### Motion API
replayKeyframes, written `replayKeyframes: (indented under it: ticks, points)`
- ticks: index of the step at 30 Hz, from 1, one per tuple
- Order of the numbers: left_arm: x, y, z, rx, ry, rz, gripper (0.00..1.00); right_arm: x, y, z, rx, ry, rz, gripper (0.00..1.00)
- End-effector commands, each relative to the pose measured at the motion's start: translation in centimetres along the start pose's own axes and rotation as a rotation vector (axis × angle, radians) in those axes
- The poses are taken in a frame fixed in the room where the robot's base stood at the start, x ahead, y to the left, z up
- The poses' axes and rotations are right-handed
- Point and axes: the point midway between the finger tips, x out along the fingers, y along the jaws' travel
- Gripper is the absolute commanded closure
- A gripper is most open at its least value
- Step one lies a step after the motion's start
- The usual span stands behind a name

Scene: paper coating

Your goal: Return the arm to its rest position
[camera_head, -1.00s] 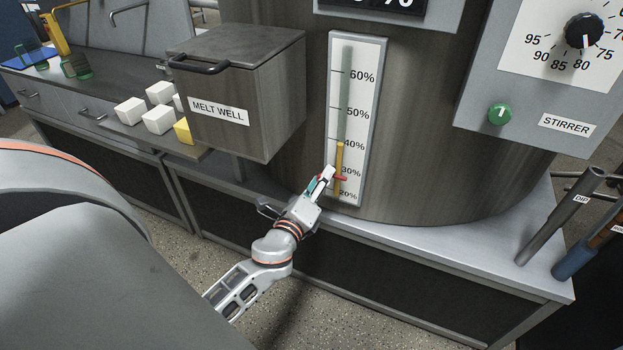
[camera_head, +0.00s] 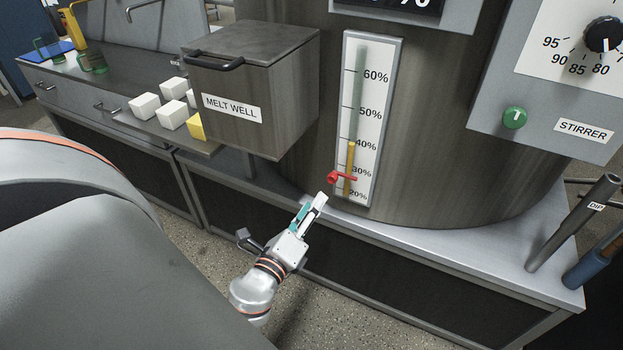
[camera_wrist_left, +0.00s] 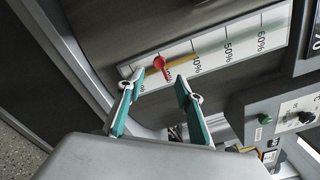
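My left gripper (camera_head: 312,205) is in front of the counter edge, just below and left of the level gauge (camera_head: 388,60). The left wrist view shows its two fingers (camera_wrist_left: 156,82) spread apart with nothing between them. The red handle (camera_head: 341,178) is at the gauge's lower part, near the 30% mark, and the gripper is apart from it. The red handle also shows beyond the fingers in the left wrist view (camera_wrist_left: 161,66). My right gripper is in neither view.
The melt well box (camera_head: 250,95) juts out above and left of the gripper. White blocks (camera_head: 172,115) and a yellow block (camera_head: 197,127) lie beside it. The counter (camera_head: 440,245) runs below the tank. Open floor (camera_head: 190,240) lies in front.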

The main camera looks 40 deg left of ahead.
Motion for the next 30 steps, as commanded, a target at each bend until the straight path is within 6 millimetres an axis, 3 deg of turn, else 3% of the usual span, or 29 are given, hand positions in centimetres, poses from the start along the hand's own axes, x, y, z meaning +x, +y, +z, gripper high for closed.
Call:
replayKeyframes:
  ticks: [11, 15, 23, 30]
  points:
    - [0.0, 0.0, 0.0, -0.001, 0.001, 0.0, 0.64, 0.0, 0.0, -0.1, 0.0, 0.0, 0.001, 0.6]
    - [-0.3, 0.1, -0.6, -0.086, 0.022, 0.014, 0.64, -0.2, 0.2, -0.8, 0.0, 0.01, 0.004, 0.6]
    - [-3.6, 2.1, -5.2, -0.652, 0.147, 0.174, 0.64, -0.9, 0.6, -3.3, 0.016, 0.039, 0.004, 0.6]
    - [-9.4, 4.7, -11.2, -1.231, 0.227, 0.464, 0.64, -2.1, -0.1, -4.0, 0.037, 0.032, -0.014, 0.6]
